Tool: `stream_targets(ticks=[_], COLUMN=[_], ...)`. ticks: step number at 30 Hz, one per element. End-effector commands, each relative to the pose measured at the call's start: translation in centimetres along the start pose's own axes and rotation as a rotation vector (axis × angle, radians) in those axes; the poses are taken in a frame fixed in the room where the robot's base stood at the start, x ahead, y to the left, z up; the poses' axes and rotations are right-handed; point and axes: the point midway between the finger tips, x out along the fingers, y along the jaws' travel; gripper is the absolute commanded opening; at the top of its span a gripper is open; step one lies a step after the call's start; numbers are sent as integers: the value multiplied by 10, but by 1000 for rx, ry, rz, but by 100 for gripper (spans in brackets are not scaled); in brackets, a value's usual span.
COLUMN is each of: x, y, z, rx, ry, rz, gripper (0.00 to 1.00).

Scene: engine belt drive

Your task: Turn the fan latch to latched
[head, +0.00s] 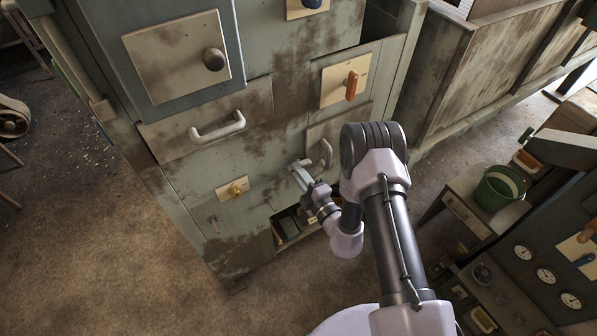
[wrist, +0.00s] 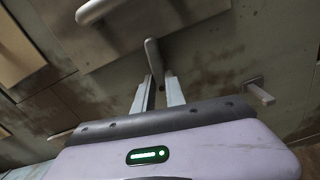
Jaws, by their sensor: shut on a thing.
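My gripper (head: 303,174) is low at the front of the green-grey cabinet, and its fingers also show in the wrist view (wrist: 158,88). The fingers are shut on a narrow pale grey lever (wrist: 151,54), whose upper part sticks out beyond them. The lever's lower part is hidden between the fingers. No label shows which part is the fan latch, and I cannot read from the lever's angle whether it is latched. In the head view I cannot tell the lever apart from the fingers.
A grey handle (head: 326,153) is close beside my gripper. An open compartment (head: 289,226) lies below. A green bucket (head: 497,188) stands at the right.

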Motion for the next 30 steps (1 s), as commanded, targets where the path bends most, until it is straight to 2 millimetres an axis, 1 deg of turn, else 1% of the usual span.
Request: stream_targets(ticks=[6,12,29,30], x=[-1,-1,-1,-1], y=[-4,-5,-5,-5], z=[0,0,1,1], rx=[-111,-170,-195,-195], ry=[-1,-1,-1,-1], rz=[-3,-3,-3,-3], gripper=[0,0,0,21])
